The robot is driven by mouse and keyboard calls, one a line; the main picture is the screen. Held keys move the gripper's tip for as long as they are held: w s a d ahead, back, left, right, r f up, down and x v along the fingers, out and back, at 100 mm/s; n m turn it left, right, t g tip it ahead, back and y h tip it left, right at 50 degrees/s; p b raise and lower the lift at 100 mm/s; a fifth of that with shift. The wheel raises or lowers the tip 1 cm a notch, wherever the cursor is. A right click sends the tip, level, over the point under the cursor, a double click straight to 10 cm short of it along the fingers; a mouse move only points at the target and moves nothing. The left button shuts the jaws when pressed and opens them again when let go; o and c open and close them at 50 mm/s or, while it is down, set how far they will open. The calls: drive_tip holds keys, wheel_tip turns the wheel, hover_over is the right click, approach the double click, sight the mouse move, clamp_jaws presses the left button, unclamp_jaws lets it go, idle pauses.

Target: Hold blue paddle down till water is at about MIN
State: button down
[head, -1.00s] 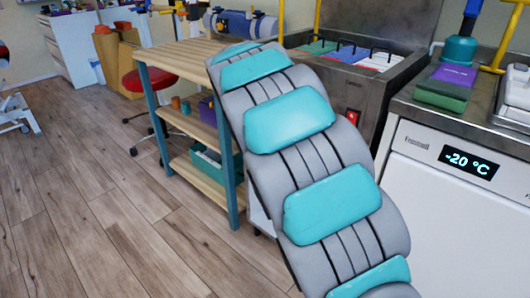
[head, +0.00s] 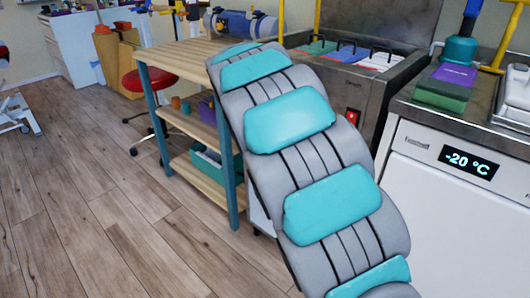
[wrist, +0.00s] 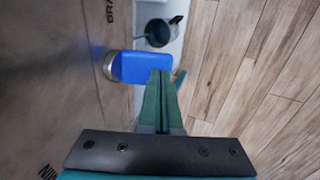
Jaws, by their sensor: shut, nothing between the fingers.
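The blue paddle (wrist: 138,67) shows in the wrist view as a flat bright blue plate, with a round metallic part at its left end. My gripper (wrist: 160,74) is shut and empty, its green fingers together. Its tips overlap the lower right part of the paddle in the picture; I cannot tell whether they touch it. A dark round vessel (wrist: 158,33) stands beyond the paddle on a pale surface. The water level does not show. In the head view my own arm reaches toward the top and hides the gripper.
A wooden shelf table (head: 180,58) stands left of my arm, with a blue cylinder (head: 238,22) visible behind its far end. A steel counter with colored packs (head: 345,54) and a white freezer (head: 440,200) stand at right.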

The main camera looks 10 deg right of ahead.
drive_tip(key=shift+r, duration=0.15)
drive_tip(key=shift+r+p, duration=0.35)
drive_tip(key=shift+r, duration=0.3)
drive_tip(key=shift+r, duration=0.25)
wheel_tip(320, 180, up, 13)
drive_tip(key=a+p, duration=0.1)
drive_tip(key=shift+s+a+r, duration=0.15)
drive_tip(key=shift+s+r, duration=0.05)
drive_tip(key=shift+s, duration=0.25)
drive_tip(key=shift+s, duration=0.1)
drive_tip(key=s+d+f+m+g+y, duration=0.1)
drive_tip(key=s+d+f+m, duration=0.15)
drive_tip(key=s, duration=0.75)
drive_tip(key=s+d+f+m+g+y, duration=0.1)
drive_tip(key=s+d+f+m, duration=0.15)
drive_tip(key=s, duration=0.65)
drive_tip(key=s+a+f+m+g, duration=0.1)
drive_tip(key=s+f, duration=0.5)
drive_tip(key=s, duration=0.5)
drive_tip(key=s+a+f+m+g+y, duration=0.1)
drive_tip(key=s+f, duration=0.4)
drive_tip(key=s, duration=0.7)
drive_tip(key=shift+a+f+y, duration=0.3)
drive_tip(key=shift+a+f, duration=0.05)
drive_tip(key=shift+f, duration=0.05)
